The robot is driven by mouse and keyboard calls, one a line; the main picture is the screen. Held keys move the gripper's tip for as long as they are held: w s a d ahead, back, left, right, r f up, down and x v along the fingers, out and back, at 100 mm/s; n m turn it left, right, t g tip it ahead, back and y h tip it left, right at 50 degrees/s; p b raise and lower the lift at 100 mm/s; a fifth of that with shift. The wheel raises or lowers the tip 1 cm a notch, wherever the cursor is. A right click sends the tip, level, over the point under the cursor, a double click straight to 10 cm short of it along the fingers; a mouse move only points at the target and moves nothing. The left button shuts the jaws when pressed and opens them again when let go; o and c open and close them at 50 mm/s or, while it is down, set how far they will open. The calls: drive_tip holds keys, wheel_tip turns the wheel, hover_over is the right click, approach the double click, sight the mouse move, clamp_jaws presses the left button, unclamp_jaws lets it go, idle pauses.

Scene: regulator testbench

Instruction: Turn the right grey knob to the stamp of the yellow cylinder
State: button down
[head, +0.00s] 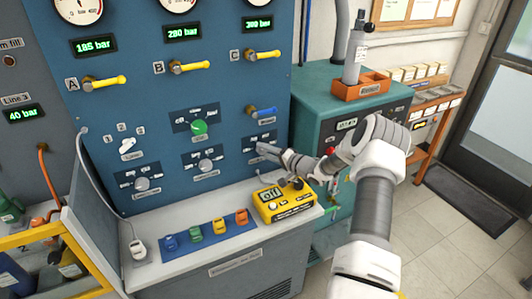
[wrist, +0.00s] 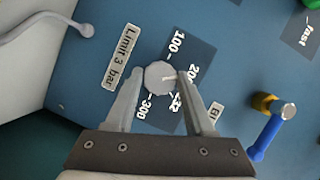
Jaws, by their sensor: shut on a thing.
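In the wrist view the right grey knob (wrist: 159,77) sits between the two fingertips of my gripper (wrist: 160,76), which is shut on it. The knob's pale pointer line faces right in the picture, toward the 200 mark.
A blue lever (head: 261,113) sticks out above the knob. A yellow meter box (head: 285,204) stands on the ledge below, beside several small coloured items. A grey cylinder (head: 354,55) stands in an orange holder (head: 361,88). Other grey knobs (head: 206,165) sit further left.

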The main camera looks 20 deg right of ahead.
idle(0.3)
drive_tip(key=shift+c, duration=1.3)
unclamp_jaws()
drive_tip(key=shift+s, duration=0.1)
drive_tip(key=v, duration=1.7)
drive_tip(key=shift+d+f, duration=0.15)
drive_tip(key=shift+f, duration=0.05)
